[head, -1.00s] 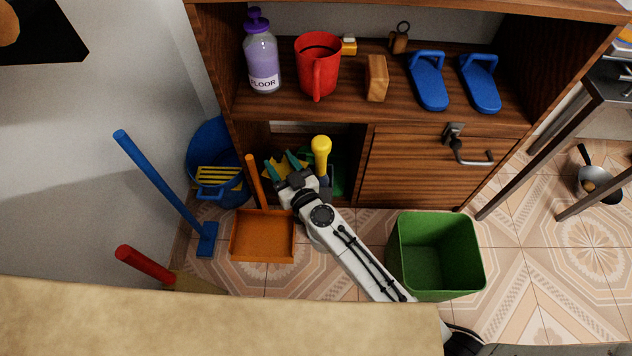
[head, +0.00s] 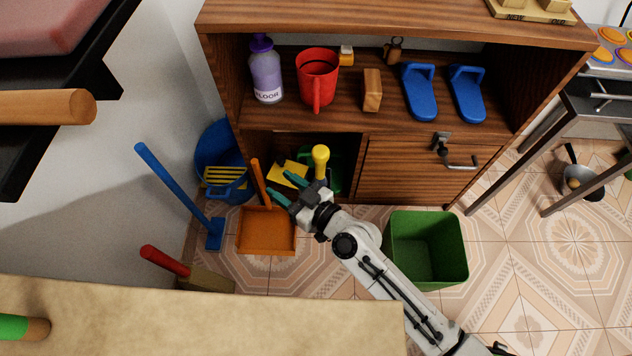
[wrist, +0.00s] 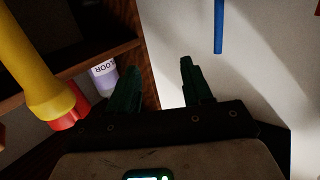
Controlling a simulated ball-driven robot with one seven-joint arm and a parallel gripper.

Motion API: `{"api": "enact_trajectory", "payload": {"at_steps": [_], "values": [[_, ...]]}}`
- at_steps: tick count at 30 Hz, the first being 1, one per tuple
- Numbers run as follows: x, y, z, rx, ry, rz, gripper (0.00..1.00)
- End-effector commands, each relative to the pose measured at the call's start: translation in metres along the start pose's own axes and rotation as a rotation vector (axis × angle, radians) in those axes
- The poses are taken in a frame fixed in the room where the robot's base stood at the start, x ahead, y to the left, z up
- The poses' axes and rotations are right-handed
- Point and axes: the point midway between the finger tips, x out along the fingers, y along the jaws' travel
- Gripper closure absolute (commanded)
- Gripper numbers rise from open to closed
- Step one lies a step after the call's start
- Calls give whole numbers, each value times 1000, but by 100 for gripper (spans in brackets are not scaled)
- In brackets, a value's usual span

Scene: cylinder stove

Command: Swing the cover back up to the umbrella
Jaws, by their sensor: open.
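I cannot make out for certain which thing is the umbrella or its cover. A yellow knobbed handle (head: 320,158) stands upright at the open lower left compartment of the wooden cabinet (head: 222,72). It looms large at the left of the wrist view (wrist: 38,65). A flat yellow piece (head: 287,173) shows inside that compartment, partly hidden by my gripper. My gripper (head: 287,190), with teal fingers, is open and empty in front of the compartment, left of the yellow handle. In the wrist view its fingers (wrist: 159,72) are spread with nothing between them.
An orange dustpan (head: 266,235) lies below my gripper, its handle leaning up. A green bin (head: 437,230) stands right of my arm. A blue bucket (head: 212,150) and blue-handled tool (head: 172,185) are left. A bottle (head: 266,75) and red mug (head: 317,75) stand above.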

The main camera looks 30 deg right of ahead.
Motion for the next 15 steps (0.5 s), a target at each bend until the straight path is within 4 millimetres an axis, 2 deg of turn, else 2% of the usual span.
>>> {"api": "enact_trajectory", "payload": {"at_steps": [1,15], "values": [[-4,-3,-14,-3,-18,-23,50],[-43,-22,-60,-5,-260,-195,50]]}}
